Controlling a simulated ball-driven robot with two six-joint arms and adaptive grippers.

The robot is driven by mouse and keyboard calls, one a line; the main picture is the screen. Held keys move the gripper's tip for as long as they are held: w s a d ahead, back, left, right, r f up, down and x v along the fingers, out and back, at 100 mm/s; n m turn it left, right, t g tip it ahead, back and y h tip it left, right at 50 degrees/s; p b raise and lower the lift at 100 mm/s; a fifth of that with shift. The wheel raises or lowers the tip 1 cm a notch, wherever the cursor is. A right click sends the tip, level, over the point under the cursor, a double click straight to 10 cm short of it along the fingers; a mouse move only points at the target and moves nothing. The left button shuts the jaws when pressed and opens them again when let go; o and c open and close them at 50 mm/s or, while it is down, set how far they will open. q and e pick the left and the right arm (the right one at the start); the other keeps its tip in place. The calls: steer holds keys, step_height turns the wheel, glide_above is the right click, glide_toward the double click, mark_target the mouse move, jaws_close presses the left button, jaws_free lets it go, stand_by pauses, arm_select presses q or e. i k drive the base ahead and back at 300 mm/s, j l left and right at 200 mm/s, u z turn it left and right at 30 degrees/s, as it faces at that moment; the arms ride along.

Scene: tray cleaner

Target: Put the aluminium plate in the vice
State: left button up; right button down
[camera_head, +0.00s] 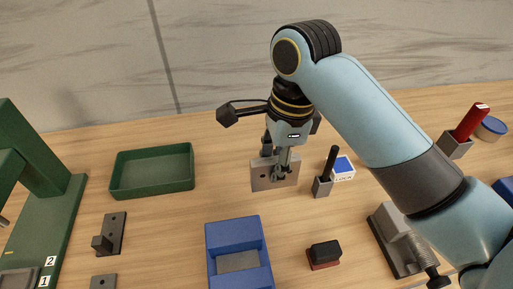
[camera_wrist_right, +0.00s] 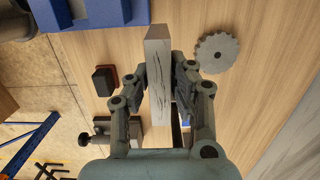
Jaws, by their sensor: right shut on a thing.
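The aluminium plate (camera_head: 261,175) is a grey slab with a dark hole, held upright in my right gripper (camera_head: 280,172). In the right wrist view, the plate (camera_wrist_right: 157,62) shows edge-on between the two fingers of my right gripper (camera_wrist_right: 160,88), which are shut on it. Its height above the table is hard to judge. The vice (camera_head: 393,222), grey with a dark base and a screw, stands at the lower right in the head view, partly behind my right arm. It also shows in the right wrist view (camera_wrist_right: 103,126). My left gripper is not in view.
A blue holder (camera_head: 213,262) and a black-and-red brush (camera_head: 323,254) lie nearer than the plate. A green tray (camera_head: 152,188) is left. A small pen holder (camera_head: 322,187) stands close right of the plate. A toothed disc (camera_wrist_right: 217,52) lies beside it in the wrist view.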

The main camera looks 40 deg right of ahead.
mark_target(238, 265)
steer(key=k, duration=1)
